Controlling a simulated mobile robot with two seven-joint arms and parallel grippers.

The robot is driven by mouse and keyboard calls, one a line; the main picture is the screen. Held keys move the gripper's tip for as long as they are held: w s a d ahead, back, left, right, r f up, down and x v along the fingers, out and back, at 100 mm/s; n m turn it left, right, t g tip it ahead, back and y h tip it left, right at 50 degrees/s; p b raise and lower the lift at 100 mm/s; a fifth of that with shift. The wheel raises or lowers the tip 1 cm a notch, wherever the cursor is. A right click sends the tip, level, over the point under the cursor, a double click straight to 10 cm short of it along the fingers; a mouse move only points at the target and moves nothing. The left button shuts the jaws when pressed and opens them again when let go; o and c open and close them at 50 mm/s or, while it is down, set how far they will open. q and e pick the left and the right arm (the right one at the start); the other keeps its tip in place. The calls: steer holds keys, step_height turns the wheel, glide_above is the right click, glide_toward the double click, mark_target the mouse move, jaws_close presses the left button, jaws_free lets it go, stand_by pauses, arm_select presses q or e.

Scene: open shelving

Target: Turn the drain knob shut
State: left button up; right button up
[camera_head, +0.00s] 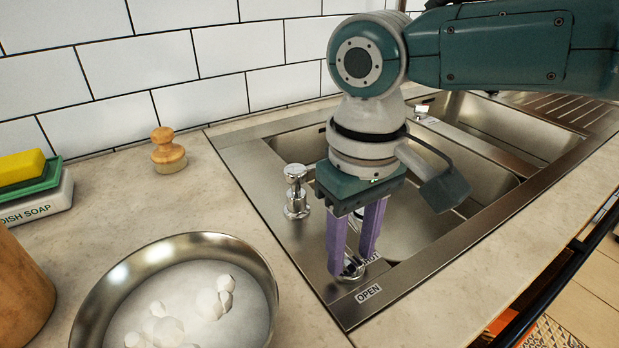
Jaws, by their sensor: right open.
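The drain knob (353,269) is a small chrome piece on a round base on the steel sink's near deck. A label reading OPEN (369,293) lies in front of it, and another label, partly hidden, shows beside it. My right gripper (352,260) points down over the knob, its two purple fingers apart on either side of it. The fingers hide much of the knob, so I cannot tell its exact angle or whether they touch it. My left gripper is not in view.
A chrome fitting (296,190) stands upright left of my gripper. The sink's basins (410,225) lie behind and right. On the counter are a metal bowl (95,311) with white pieces, a wooden knob-shaped item (167,152) and a dish soap holder (45,202) with a yellow sponge.

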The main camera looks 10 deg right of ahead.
steer(key=shift+c, duration=0.3)
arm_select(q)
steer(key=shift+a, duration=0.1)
arm_select(e)
jaws_close()
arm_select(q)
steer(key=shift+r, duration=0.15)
arm_select(e)
steer(key=shift+n, duration=0.3)
arm_select(q)
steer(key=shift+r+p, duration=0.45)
steer(key=shift+p, duration=0.15)
arm_select(e)
steer(key=n, duration=0.2)
steer(key=shift+r+n, duration=0.1)
steer(key=shift+n, duration=0.3)
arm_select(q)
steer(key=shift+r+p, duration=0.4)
arm_select(e)
steer(key=n, duration=0.4)
steer(key=shift+n, duration=0.3)
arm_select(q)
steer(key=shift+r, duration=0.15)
arm_select(e)
steer(key=n, duration=0.5)
steer(key=shift+n, duration=2.4)
